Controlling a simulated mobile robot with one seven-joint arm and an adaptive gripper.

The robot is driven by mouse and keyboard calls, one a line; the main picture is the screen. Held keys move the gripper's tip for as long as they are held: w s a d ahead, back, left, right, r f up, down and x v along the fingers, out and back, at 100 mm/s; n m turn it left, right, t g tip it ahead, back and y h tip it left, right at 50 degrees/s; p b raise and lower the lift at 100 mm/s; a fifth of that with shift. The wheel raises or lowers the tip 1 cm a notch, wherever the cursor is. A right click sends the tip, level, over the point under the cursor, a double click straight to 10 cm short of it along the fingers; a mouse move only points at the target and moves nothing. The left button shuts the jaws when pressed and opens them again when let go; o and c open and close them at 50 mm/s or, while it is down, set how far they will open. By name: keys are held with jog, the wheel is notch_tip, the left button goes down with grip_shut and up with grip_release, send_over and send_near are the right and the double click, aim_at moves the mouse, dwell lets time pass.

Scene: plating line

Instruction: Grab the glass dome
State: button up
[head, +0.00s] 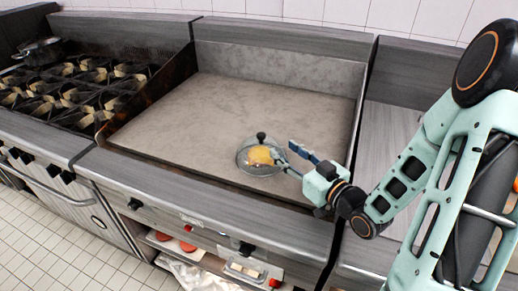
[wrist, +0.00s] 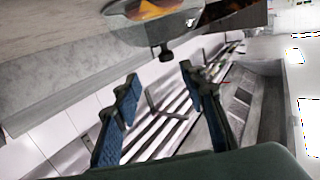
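The clear glass dome (head: 245,166) sits on the flat griddle near its front edge, with a dark knob (head: 261,137) on top. A yellow-orange piece of food (head: 260,156) shows through the glass. In the wrist view the dome (wrist: 128,28) is cut off by the top edge, and its knob (wrist: 167,54) points down in the picture. My gripper (head: 289,150) is just right of the dome in the head view. Its two blue-padded fingers (wrist: 159,80) are spread wide with nothing between them. Whether a finger touches the glass is unclear.
The griddle (head: 190,110) is otherwise bare, with raised walls at the back and sides. A burner range (head: 75,88) with a dark pot (head: 40,52) stands at the left. A low shelf (head: 205,257) under the griddle holds red and pale items. A bare counter (head: 390,130) lies right.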

aim_at(264, 137)
jog(key=shift+a, duration=0.3)
jog(key=x, duration=0.5)
jog(key=p+x, duration=0.1)
jog(key=x, duration=0.4)
jog(key=shift+a+r, duration=0.15)
jog(key=shift+a, duration=0.25)
grip_shut()
